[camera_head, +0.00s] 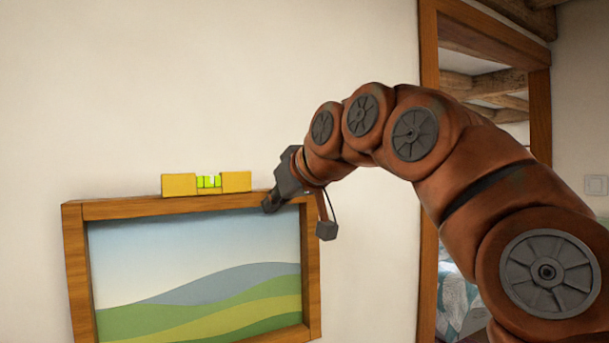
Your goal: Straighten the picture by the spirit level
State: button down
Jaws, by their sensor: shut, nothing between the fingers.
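A wood-framed picture (200,268) of green hills under a blue sky hangs on the wall. Its top edge slopes, with the right end a little higher in the picture than the left; its bottom left is cut off by the view. A yellow spirit level (180,185) lies along the frame's top edge, left of my gripper. Its green vial (209,182) faces me; the bubble is too small to read surely. My gripper (268,207) is shut and empty at the frame's upper right part, in front of the top bar. I cannot tell whether it touches the frame.
Bare cream wall (200,80) surrounds the picture above and to the left. A wooden door frame (429,60) stands to the right, behind my arm. A light switch (595,185) is on the far right wall.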

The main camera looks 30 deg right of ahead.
jog(key=s+d+r+m+t+h, duration=0.1)
jog(key=d+r+m+t+h, duration=0.15)
jog(key=d+r, duration=0.8)
jog(key=shift+y, duration=0.25)
jog(key=p+x, duration=0.1)
jog(key=x, duration=0.2)
jog(key=p+x, duration=0.2)
jog(key=x, duration=0.1)
jog(key=p+x, duration=0.1)
jog(key=x, duration=0.2)
jog(key=shift+w+d+p, duration=0.3)
jog(key=shift+d, duration=0.05)
jog(key=shift+w+d+f, duration=0.1)
jog(key=shift+f, duration=0.7)
jog(key=shift+f+p, duration=0.35)
jog(key=shift+f, duration=0.95)
